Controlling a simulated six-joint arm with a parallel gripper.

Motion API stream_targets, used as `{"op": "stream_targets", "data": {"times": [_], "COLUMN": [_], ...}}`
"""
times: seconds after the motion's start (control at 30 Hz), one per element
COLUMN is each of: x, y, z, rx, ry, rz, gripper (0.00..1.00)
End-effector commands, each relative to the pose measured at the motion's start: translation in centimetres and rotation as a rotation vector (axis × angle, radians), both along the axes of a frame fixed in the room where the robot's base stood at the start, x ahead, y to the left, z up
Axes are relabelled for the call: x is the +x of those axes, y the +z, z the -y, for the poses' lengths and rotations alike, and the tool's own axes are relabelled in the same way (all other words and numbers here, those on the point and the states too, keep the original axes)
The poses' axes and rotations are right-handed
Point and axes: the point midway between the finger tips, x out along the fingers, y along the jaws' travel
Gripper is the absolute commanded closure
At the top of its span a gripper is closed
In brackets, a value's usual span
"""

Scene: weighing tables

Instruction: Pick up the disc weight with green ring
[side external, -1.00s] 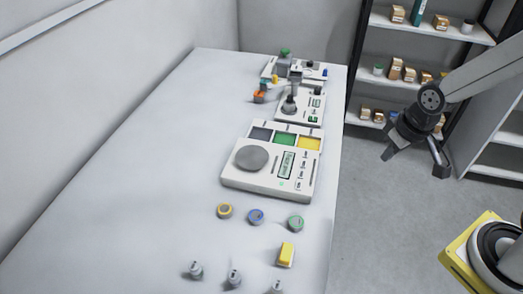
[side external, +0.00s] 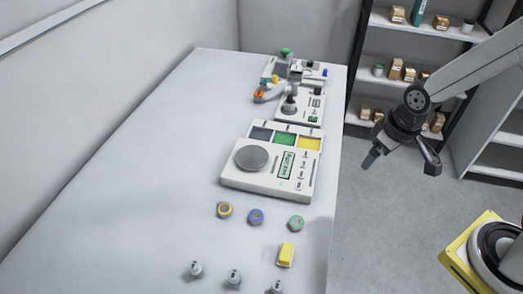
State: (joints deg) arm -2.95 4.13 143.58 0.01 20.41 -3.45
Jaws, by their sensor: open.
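The disc weight with green ring (side external: 296,223) lies flat on the white table (side external: 120,190), near its right edge. A disc with a blue ring (side external: 256,217) and a disc with a yellow ring (side external: 224,210) lie to its left. My gripper (side external: 402,165) is open and empty. It hangs over the floor beyond the table's right edge, up and to the right of the green-ringed disc and well apart from it.
A scale (side external: 270,170) with a round pan stands just behind the discs. A yellow block (side external: 286,254) and several small grey weights (side external: 234,277) stand in front. More instruments (side external: 300,103) stand at the back. The table's left side is clear.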

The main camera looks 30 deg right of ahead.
Motion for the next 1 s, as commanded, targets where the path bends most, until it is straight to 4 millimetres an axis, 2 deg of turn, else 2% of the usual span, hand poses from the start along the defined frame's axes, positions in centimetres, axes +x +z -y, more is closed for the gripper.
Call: {"op": "stream_targets", "data": {"times": [0.4,0.7,0.83,1.0], "x": [3.9,4.7,4.6,4.5], "y": [-4.9,-9.6,-11.0,-11.8], "z": [-7.7,-13.7,-15.4,-16.3], "rx": [-0.055,-0.092,-0.102,-0.107], "ry": [0.463,0.796,0.887,0.937], "rz": [-0.099,-0.162,-0.178,-0.187], "gripper": [0.01,0.01,0.01,0.01]}}
